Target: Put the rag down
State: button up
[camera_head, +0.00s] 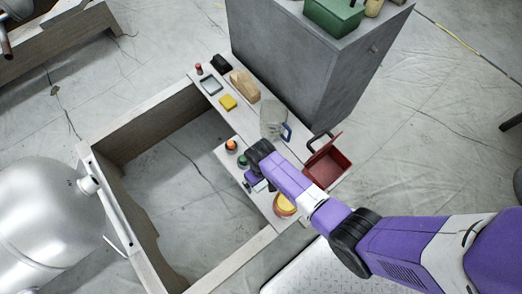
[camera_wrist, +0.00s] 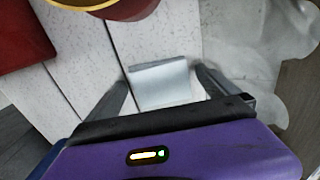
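The rag (camera_wrist: 160,83) is a pale grey, folded, nearly rectangular piece in the wrist view. It spans the gap between the two fingers of my gripper (camera_wrist: 160,78), with its side edges at the fingers. My gripper looks shut on it. In the head view, my gripper (camera_head: 257,179) is low over the pale workbench (camera_head: 244,125), and a small whitish patch of the rag (camera_head: 260,186) shows beside it. The gap between the rag and the boards below cannot be judged.
A clear jug with a blue handle (camera_head: 272,118) stands close behind my gripper. An open red box (camera_head: 325,165) is to the right and a yellow-rimmed round container (camera_head: 285,205) is in front. Orange-topped (camera_head: 231,146) and green (camera_head: 243,161) items stand left. A grey cabinet (camera_head: 300,65) rises behind.

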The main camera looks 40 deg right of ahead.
jog(key=shift+r, duration=0.1)
notch_tip(320, 180, up, 12)
jog(key=p, duration=0.4)
dwell(0.3)
jog(key=s+a+r+t, duration=0.1)
jog(key=s+r+t, duration=0.25)
jog(key=s, duration=0.25)
jog(key=s+r+t, duration=0.3)
jog(key=s+t, duration=0.1)
jog(key=s, duration=0.3)
jog(key=s+r+t, duration=0.3)
jog(key=s+r, duration=0.1)
jog(key=r, duration=1)
jog(key=s+d+r+t, duration=0.1)
jog(key=s+r+t, duration=0.3)
jog(key=r, duration=1)
jog(key=shift+r, duration=0.15)
jog(key=shift+p, duration=0.35)
